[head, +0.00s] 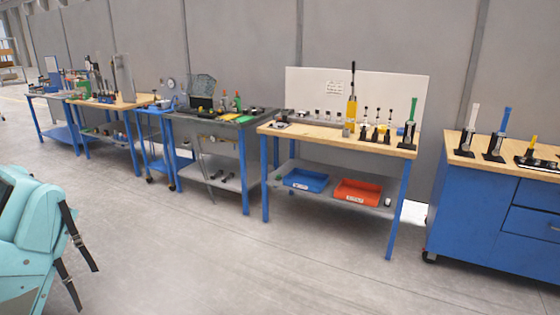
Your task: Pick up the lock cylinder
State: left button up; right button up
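I cannot tell for sure which item is the lock cylinder at this distance. Several small grey pieces (315,116) stand in a row at the back of the wooden-topped workbench (290,130). A small grey block-like piece (346,132) stands near the front of that bench top. Several small black fixtures (376,134) stand to its right, and a yellow tool with a black handle (351,110) rises behind it. Neither of my grippers is in view.
Blue bin (306,180) and red bin (358,192) sit on the bench's lower shelf. A blue drawer cabinet (470,200) stands at right, more benches (215,119) at left. Teal seats with black straps (30,240) fill the near left. The middle floor is clear.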

aim_at(254, 113)
jog(key=i+l, duration=0.15)
jog(key=i, duration=1.9)
jog(key=i+l, duration=0.1)
jog(key=i, duration=1.95)
jog(key=i+l+u, duration=0.15)
jog(key=i, duration=0.3)
jog(key=i+l+u, duration=0.2)
jog(key=i, duration=0.25)
jog(key=i+l+u, duration=0.15)
jog(key=i, duration=0.25)
jog(key=l, duration=0.1)
